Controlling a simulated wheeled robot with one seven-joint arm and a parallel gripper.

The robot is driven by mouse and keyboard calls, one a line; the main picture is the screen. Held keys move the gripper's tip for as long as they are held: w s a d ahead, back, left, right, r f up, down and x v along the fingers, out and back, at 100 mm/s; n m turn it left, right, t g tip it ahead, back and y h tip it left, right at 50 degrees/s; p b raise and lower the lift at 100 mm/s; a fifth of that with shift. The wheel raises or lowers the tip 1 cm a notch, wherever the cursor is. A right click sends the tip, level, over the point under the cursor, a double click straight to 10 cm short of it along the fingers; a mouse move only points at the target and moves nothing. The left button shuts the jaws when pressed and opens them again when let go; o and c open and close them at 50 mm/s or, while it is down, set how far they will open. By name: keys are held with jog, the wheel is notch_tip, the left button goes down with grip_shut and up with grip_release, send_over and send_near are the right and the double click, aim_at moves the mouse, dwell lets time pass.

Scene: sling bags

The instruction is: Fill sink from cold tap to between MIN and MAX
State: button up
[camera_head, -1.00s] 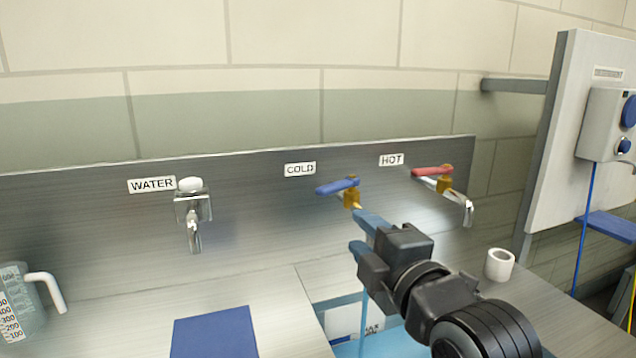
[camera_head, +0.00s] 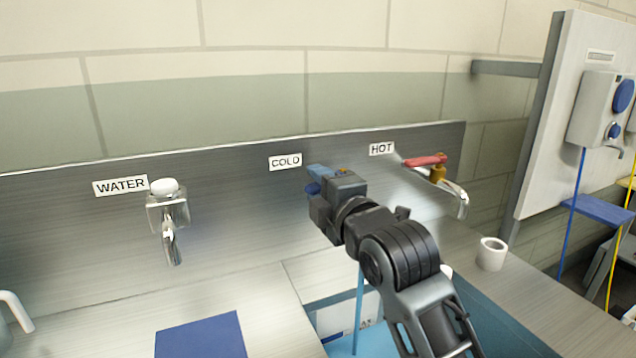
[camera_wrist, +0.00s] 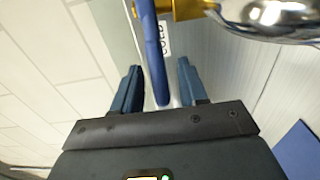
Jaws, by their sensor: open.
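The cold tap's blue lever is mostly hidden behind my gripper (camera_head: 316,180) below the COLD label (camera_head: 285,161). In the wrist view the blue lever (camera_wrist: 151,45) reaches between the two open fingers of my gripper (camera_wrist: 158,72). I cannot tell if a finger touches it. The brass valve (camera_wrist: 185,8) and chrome spout (camera_wrist: 270,14) show at the top. In the head view a light blue stream (camera_head: 360,300) falls into the sink, where light blue water (camera_head: 345,346) shows. A printed label on the sink wall is partly hidden, so the level cannot be read.
The red-handled hot tap (camera_head: 430,162) is close on the right. The WATER tap (camera_head: 168,215) is on the left. A white cup (camera_head: 491,254) stands on the right counter, and a blue mat (camera_head: 202,337) lies at the front left. A grey panel stands farther right.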

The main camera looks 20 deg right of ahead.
jog(key=shift+w, duration=0.2)
grip_shut()
dwell(0.3)
